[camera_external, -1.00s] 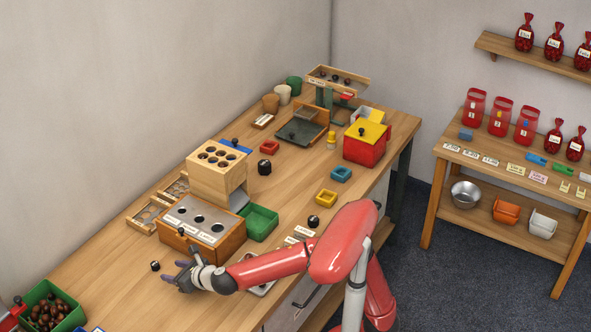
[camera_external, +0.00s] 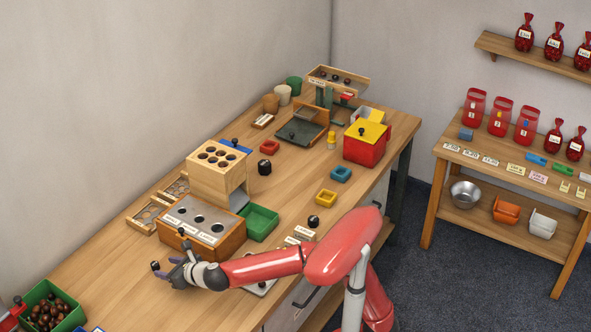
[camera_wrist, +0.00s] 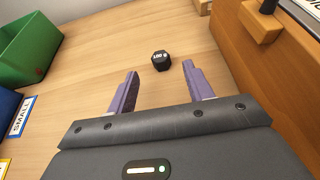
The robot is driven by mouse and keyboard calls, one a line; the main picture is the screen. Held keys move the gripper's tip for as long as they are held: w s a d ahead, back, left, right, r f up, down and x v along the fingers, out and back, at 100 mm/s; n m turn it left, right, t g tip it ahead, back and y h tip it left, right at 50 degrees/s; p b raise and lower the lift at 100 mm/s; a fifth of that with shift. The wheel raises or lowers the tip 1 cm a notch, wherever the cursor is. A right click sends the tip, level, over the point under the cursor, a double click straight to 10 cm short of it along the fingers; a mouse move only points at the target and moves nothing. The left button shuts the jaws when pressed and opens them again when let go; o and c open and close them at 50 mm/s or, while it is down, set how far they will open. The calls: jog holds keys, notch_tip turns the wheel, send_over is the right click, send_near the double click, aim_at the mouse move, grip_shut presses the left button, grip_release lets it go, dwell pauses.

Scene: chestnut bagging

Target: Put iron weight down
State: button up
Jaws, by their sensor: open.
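A small black iron weight (camera_wrist: 161,60) with white marking stands on the wooden bench, just beyond my fingertips in the wrist view. In the external view the weight (camera_external: 155,266) is at the left of my gripper (camera_external: 171,270). In the wrist view my gripper (camera_wrist: 160,73) is open and empty, its two purple fingers spread with the weight ahead of the gap between them. I see bare bench between the fingers.
A wooden box with round holes (camera_external: 232,245) stands close behind my gripper. A green bin of chestnuts (camera_external: 37,288) is at the lower left. Other black weights stand at mid-bench (camera_external: 265,167) and near my arm (camera_external: 313,221). Bare bench lies between the bin and the weight.

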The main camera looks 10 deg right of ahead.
aim_at(156, 265)
jog(key=x, duration=0.5)
jog(key=shift+w, duration=0.1)
jog(key=shift+c, duration=0.3)
grip_shut()
notch_tip(156, 265, up, 20)
jog(key=p, duration=0.8)
